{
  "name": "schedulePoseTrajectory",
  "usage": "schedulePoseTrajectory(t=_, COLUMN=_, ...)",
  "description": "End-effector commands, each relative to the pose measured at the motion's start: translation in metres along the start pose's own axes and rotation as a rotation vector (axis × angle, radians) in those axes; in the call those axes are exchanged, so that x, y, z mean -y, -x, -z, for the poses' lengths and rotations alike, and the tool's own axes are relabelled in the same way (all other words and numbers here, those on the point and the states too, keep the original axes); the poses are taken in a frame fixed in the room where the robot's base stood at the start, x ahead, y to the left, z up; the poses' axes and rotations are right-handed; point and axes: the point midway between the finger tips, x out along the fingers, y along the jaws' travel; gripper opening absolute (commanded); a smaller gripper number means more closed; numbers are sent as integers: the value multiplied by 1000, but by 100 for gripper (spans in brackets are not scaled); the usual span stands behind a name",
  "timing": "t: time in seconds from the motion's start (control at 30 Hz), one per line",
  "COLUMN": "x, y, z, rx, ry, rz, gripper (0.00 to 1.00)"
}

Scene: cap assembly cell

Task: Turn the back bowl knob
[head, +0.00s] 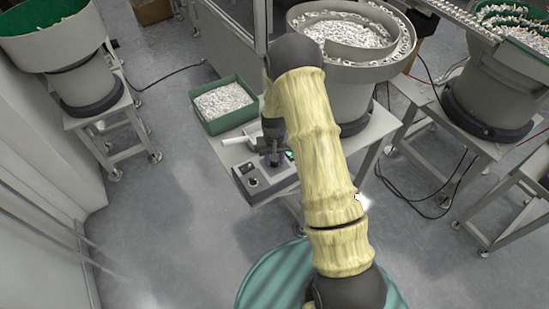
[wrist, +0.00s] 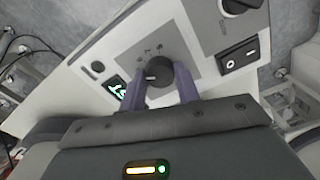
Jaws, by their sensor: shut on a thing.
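The knob (wrist: 169,77) is a dark round dial with a light mark, on the sloped face of a grey control box (head: 259,178). My gripper (wrist: 167,84) has its two purple-grey fingers around the knob, one on each side, and is shut on it. In the head view my gripper (head: 272,157) reaches down over the box, and the knob is hidden behind it.
Another dark knob (wrist: 236,5) and a black rocker switch (wrist: 239,54) sit right of the held knob. A green bin of white parts (head: 224,104) and a round bowl feeder (head: 353,48) stand close behind. Open grey floor lies to the left.

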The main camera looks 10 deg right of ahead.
Motion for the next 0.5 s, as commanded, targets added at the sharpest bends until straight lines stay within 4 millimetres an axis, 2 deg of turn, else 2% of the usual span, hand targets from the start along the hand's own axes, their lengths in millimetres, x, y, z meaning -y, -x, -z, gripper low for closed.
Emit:
schedulePoseTrajectory(t=0.03, x=-1, y=2, z=4, rx=-11, ry=0, rz=-1, gripper=36)
schedulePoseTrajectory(t=0.13, x=-1, y=2, z=3, rx=-9, ry=0, rz=-1, gripper=54)
schedulePoseTrajectory(t=0.5, x=0, y=4, z=2, rx=-5, ry=1, rz=0, gripper=54)
